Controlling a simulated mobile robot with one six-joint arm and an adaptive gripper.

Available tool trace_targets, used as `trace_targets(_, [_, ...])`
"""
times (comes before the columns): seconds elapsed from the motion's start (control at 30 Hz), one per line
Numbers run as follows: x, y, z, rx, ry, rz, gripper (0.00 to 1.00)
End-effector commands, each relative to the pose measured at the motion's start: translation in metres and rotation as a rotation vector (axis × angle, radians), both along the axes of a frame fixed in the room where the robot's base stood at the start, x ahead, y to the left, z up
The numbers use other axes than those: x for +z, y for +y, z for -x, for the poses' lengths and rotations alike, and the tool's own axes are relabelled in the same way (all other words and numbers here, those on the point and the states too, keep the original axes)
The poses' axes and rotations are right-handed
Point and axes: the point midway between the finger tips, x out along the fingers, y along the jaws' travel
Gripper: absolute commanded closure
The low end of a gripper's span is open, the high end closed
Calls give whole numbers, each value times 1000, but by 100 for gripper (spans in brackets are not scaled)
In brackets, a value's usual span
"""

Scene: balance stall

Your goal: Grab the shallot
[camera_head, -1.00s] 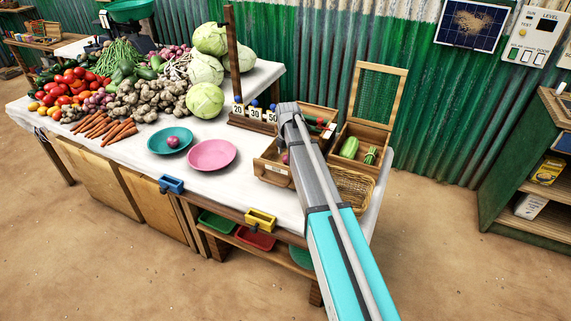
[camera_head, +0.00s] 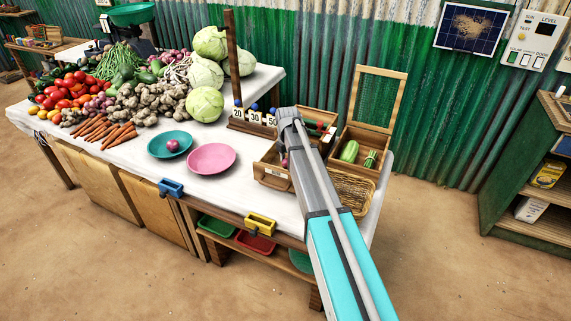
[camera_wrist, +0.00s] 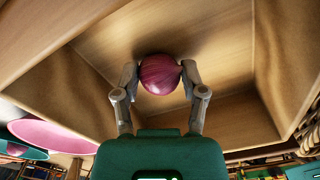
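A purple-red shallot (camera_wrist: 160,74) is inside a wooden box in the wrist view. My gripper (camera_wrist: 160,72) has one fingertip against each side of it and appears shut on it. I cannot tell whether the shallot is clear of the box floor. In the head view, my arm reaches over the open wooden box (camera_head: 268,178) and hides most of its inside; a sliver of the shallot (camera_head: 284,162) shows beside the arm. Another shallot (camera_head: 172,145) lies on the teal plate (camera_head: 159,152).
A pink plate (camera_head: 211,158) is left of the box and also shows in the wrist view (camera_wrist: 50,135). A lidded box (camera_head: 374,140) with green vegetables and a wicker basket (camera_head: 352,190) are on the right. Vegetables fill the table's left. Bare white cloth (camera_head: 215,190) lies in front.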

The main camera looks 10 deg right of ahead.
Motion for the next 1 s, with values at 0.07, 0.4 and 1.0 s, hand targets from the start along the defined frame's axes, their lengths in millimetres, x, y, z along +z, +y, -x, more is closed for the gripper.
trace_targets(0.07, [0,0,0,0,0,0,72])
trace_targets(0.4, [0,0,0,0,0,0,81])
trace_targets(1.0, [27,0,0,1,0,0,81])
